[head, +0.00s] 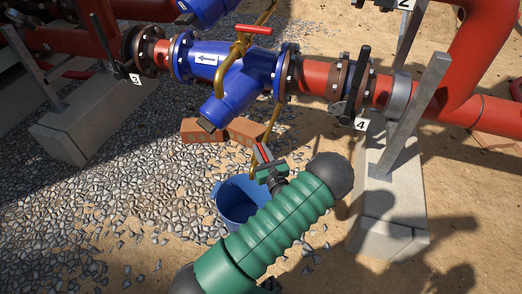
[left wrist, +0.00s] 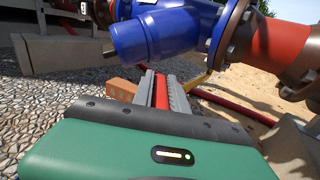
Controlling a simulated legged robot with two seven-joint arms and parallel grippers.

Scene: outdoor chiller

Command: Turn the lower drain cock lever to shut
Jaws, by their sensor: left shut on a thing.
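My left gripper (head: 264,157) reaches up from the bottom of the head view, over the blue bucket. It is shut on the lower drain cock lever (head: 259,151), a red handle at the bottom of the brass pipe below the blue strainer (head: 240,78). In the left wrist view the red lever (left wrist: 161,92) lies between the two grey fingers, pointing away from the gripper. The cock's body is mostly hidden by the gripper. Another red lever (head: 253,29) sits higher on the brass pipe (head: 238,48). My right gripper is not in view.
A blue bucket (head: 226,190) stands on the ground under my left gripper. Orange bricks (head: 203,130) lie behind it. Black-handled valves (head: 357,85) sit on the red pipe either side of the strainer. A concrete block (head: 390,225) stands at right. Gravel lies open at left.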

